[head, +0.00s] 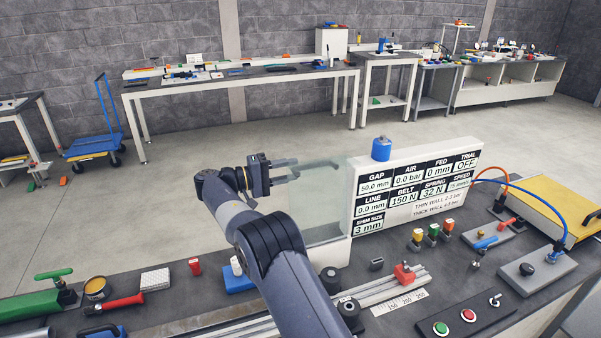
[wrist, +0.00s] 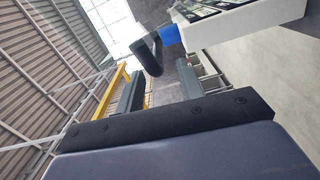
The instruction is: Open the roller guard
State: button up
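The roller guard (head: 322,212) is a clear upright panel on the bench, left of the white display panel. A dark handle (head: 326,164) sits at its top edge. In the wrist view the handle (wrist: 147,55) is a black bar beyond the fingertips, nearer the left finger. My gripper (head: 297,170) is open and empty, just left of the handle and level with it. Both fingers of my gripper (wrist: 161,88) show apart in the wrist view, with a gap between them. Black rollers (head: 340,292) show below the guard, partly hidden by my arm.
The white display panel (head: 418,193) stands right of the guard, with a blue block (head: 381,148) on top. A red slider (head: 404,272) sits on metal rails. Buttons and coloured valves fill the right of the bench.

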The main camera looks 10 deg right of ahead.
jog(key=s+a, duration=0.1)
jog(key=a, duration=0.5)
jog(key=shift+b, duration=0.45)
jog(key=shift+s, duration=0.1)
jog(key=d+p, duration=0.1)
jog(key=d, duration=0.2)
jog(key=w+d+p, duration=0.1)
jog(key=d, duration=0.3)
jog(key=w+d+p, duration=0.1)
jog(key=d, duration=0.3)
jog(key=shift+r, duration=0.2)
jog(key=shift+s+a+r+p, duration=0.1)
jog(key=shift+s+a+p, duration=0.1)
jog(key=shift+s+p, duration=0.3)
jog(key=shift+w, duration=0.1)
